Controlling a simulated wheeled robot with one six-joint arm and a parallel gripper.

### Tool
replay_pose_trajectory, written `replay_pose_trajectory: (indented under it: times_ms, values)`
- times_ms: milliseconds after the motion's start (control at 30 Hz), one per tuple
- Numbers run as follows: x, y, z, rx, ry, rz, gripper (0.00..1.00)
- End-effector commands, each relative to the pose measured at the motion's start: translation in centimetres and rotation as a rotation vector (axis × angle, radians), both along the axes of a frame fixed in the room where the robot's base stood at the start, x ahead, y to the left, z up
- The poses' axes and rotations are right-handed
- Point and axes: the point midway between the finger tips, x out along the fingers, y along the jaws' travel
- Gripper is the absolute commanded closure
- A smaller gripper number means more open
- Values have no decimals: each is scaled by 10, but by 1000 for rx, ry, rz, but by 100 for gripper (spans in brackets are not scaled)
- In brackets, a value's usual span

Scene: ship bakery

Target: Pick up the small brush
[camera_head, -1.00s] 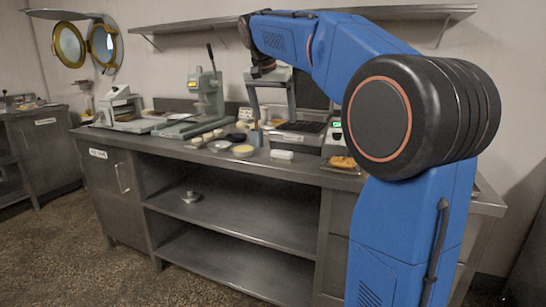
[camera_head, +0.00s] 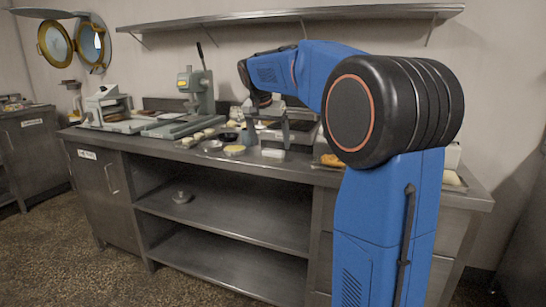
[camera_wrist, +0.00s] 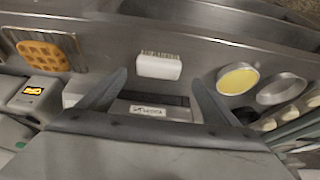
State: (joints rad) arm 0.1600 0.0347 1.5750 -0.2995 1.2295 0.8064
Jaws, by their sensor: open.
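The small brush (camera_wrist: 158,66) is a white block with short bristles along its far edge in the wrist view. It lies on the steel counter and also shows as a small white shape near the front edge in the head view (camera_head: 273,153). My gripper (camera_wrist: 159,77) is open, its two dark fingers spread to either side of the brush in the picture. Nothing is between the fingers. In the head view my gripper (camera_head: 267,124) hangs over the counter behind the brush, partly hidden by my own arm.
A waffle on a tray (camera_wrist: 43,55) lies left of the brush in the wrist view. A yellow-filled round dish (camera_wrist: 238,78) and a metal bowl (camera_wrist: 282,89) lie to the right. A lever press (camera_head: 196,88) stands farther left on the counter (camera_head: 190,152). A wall shelf (camera_head: 290,14) hangs above.

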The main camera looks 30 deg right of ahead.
Motion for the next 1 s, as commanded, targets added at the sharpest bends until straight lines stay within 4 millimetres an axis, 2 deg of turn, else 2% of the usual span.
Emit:
replay_pose_trajectory:
  times_ms: [400,733,900,933,1000]
  values:
    - [6,-15,-44,0,1,0,16]
    - [8,-16,-49,0,0,0,16]
    - [8,-16,-49,0,0,0,56]
    - [8,-16,-49,0,0,0,60]
    - [8,-16,-49,0,0,0,60]
